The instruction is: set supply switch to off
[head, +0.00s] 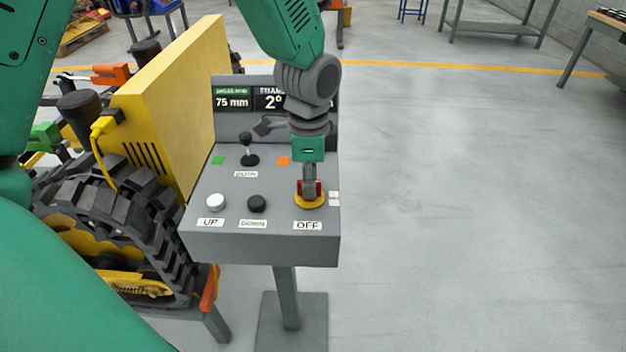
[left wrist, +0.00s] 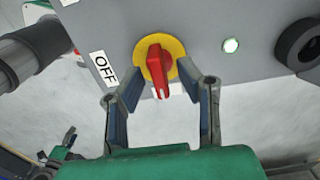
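The supply switch is a red rotary handle on a yellow round plate (head: 309,203), at the front right of the grey control box. In the left wrist view the red handle (left wrist: 158,70) has a white mark and points down the picture, not at the OFF label (left wrist: 104,68) on its left. In the head view the OFF label (head: 307,226) lies in front of the switch. My left gripper (head: 310,187) is over the switch. Its fingers (left wrist: 164,88) are open, one on each side of the handle, with gaps showing.
The box (head: 260,247) also carries a white UP button (head: 216,202), a black button (head: 257,203) and a black lever (head: 249,150). A display (head: 233,98) stands behind. A lit indicator (left wrist: 230,46) shows near the switch. A yellow tracked carrier (head: 170,100) stands left; the floor right is clear.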

